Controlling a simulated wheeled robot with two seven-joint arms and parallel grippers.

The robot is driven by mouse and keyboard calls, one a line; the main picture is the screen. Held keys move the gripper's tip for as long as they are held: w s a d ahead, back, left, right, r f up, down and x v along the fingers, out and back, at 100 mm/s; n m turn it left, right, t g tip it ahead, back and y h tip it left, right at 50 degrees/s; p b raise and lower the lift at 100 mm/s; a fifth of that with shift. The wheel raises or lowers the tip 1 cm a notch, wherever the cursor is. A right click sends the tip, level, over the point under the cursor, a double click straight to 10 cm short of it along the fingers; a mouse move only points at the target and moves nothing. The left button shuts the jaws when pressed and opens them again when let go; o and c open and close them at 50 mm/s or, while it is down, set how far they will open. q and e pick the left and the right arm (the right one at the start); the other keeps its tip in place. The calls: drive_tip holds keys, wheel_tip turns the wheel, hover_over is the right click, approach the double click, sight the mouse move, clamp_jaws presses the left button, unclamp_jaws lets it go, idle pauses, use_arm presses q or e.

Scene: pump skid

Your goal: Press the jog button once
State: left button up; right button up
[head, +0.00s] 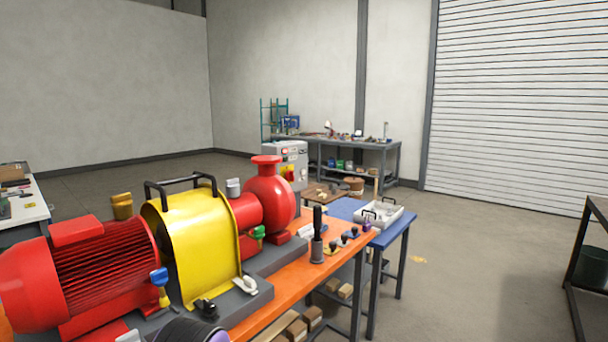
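A grey control box (297,153) stands behind the red pump, with red and yellow parts on its front. Small controls show on it, but I cannot tell which one is the jog button. The red pump (268,200) hides part of the box's lower left.
An orange bench (290,287) carries a red motor (100,262), a yellow guard (205,238) with a black handle, and several small tools. A blue table (394,232) with a white tray (380,213) adjoins it. Open floor (460,270) lies to the right.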

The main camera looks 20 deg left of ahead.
use_arm(q)
clamp_jaws()
idle(1.5)
